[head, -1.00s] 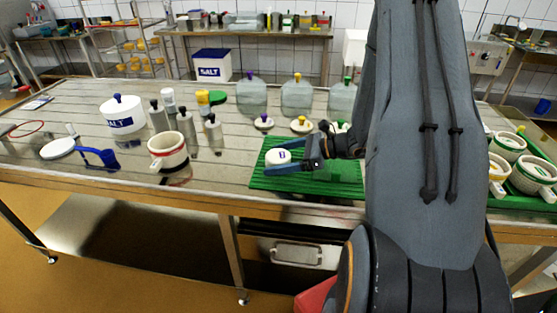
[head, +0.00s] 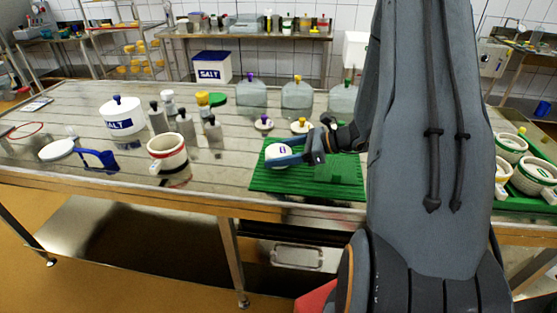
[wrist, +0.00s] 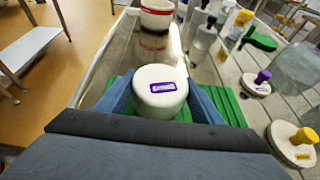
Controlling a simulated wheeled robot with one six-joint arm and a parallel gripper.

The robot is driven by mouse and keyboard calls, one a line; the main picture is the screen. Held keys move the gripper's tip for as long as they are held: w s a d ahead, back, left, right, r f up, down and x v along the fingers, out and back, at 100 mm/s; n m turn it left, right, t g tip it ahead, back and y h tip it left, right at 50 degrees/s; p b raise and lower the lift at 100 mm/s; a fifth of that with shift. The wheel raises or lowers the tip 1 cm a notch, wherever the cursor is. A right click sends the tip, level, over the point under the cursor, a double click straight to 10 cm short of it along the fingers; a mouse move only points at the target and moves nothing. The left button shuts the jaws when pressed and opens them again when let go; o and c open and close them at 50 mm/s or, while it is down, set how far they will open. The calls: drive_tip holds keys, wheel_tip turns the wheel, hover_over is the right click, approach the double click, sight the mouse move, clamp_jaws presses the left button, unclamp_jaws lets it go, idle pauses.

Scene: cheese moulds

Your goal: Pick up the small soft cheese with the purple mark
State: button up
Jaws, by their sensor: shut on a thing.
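The small white soft cheese with the purple mark (head: 279,151) is at the left part of the green ribbed mat (head: 262,182). In the wrist view the cheese (wrist: 160,97) is upright, with its purple label on top. My gripper (head: 284,153) is shut on it, a blue finger on each side; the fingers also show in the wrist view (wrist: 160,88). The cheese appears slightly above the mat, but the gap beneath it is hard to see.
A white mould with a red band (head: 167,151) stands left of the mat. Behind the mat are lids with purple (head: 264,124) and yellow (head: 300,126) knobs, and clear domes (head: 297,95). More moulds (head: 534,175) sit in a green tray at right.

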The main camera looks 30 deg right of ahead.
sight(279, 151)
drive_tip(key=shift+r+b, duration=0.65)
drive_tip(key=shift+r, duration=3.1)
drive_tip(key=shift+s, duration=0.1)
